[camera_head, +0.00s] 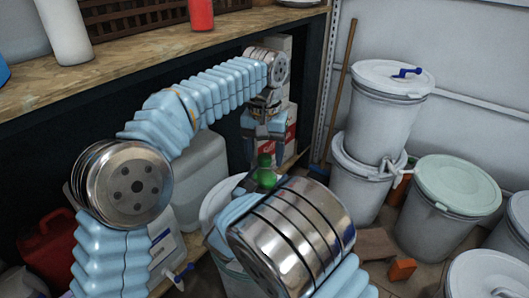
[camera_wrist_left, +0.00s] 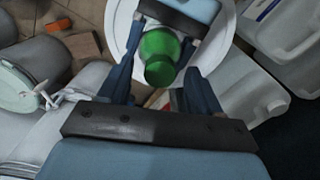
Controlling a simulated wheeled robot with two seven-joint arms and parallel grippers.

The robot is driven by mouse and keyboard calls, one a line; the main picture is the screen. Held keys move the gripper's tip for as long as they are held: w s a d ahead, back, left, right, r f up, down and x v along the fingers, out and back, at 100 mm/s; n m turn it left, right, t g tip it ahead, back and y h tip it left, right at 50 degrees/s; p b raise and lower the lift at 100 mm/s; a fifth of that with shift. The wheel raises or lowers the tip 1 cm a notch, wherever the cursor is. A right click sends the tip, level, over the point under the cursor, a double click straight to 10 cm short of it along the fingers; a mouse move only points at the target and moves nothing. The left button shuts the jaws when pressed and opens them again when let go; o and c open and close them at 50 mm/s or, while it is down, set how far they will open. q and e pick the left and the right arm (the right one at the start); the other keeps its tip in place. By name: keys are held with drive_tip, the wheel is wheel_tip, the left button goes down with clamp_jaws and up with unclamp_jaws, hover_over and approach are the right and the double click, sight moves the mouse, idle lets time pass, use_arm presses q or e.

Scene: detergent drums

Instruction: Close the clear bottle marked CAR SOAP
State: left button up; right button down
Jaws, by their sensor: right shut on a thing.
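A small green bottle (camera_head: 265,177) stands out in the middle of the head view, and it also shows in the left wrist view (camera_wrist_left: 160,50). No CAR SOAP marking is readable on it from here. My right gripper (camera_wrist_left: 163,40) is shut on it from the far side of the wrist view; in the head view that gripper is mostly hidden by my right wrist. My left gripper (camera_head: 266,138) points down just above the bottle. Its fingers, also in the wrist view (camera_wrist_left: 158,88), are apart with nothing seen between them. I cannot tell whether the bottle has its cap.
A white drum (camera_head: 214,207) stands below the bottle. A white jerrycan (camera_head: 203,165) is behind my left arm. Lidded drums (camera_head: 385,110) are stacked at the right, with another pale-green-lidded drum (camera_head: 455,190) beside them. A wooden bench (camera_head: 140,62) runs along the upper left.

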use_arm(q)
wheel_tip(320, 180, up, 8)
drive_tip(key=shift+f, duration=0.25)
idle(0.5)
use_arm(e)
unclamp_jaws()
use_arm(q)
drive_tip(key=shift+f, duration=0.25)
use_arm(e)
drive_tip(key=v, duration=1.3)
drive_tip(key=shift+s+a, duration=0.25)
drive_tip(key=shift+s, duration=0.1)
use_arm(q)
drive_tip(key=shift+s, duration=0.1)
use_arm(e)
drive_tip(key=shift+s, duration=0.1)
